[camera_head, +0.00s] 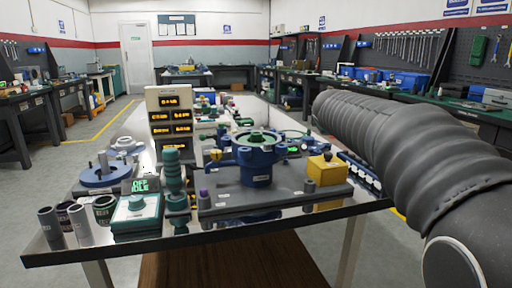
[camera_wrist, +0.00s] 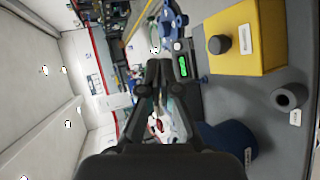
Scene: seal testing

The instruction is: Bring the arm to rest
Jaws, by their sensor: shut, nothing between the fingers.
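My arm (camera_head: 400,150), in a dark ribbed sleeve, reaches in from the right edge of the head view, over the right side of the bench. My gripper is outside the head view. In the wrist view my gripper (camera_wrist: 153,72) points away from the camera with its dark fingers close together, shut and empty. That view is turned on its side, with the ceiling at left and the bench surface at right. The yellow box (camera_wrist: 242,38) with a dark knob and the blue body (camera_wrist: 228,142) lie beside the gripper, apparently without touching it.
The metal bench (camera_head: 240,237) carries a blue test fixture (camera_head: 257,155), a yellow box (camera_head: 326,169), a display stack (camera_head: 170,115), a teal unit (camera_head: 137,215) and several cylinders at front left. A dark workbench (camera_head: 470,115) stands along the right wall.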

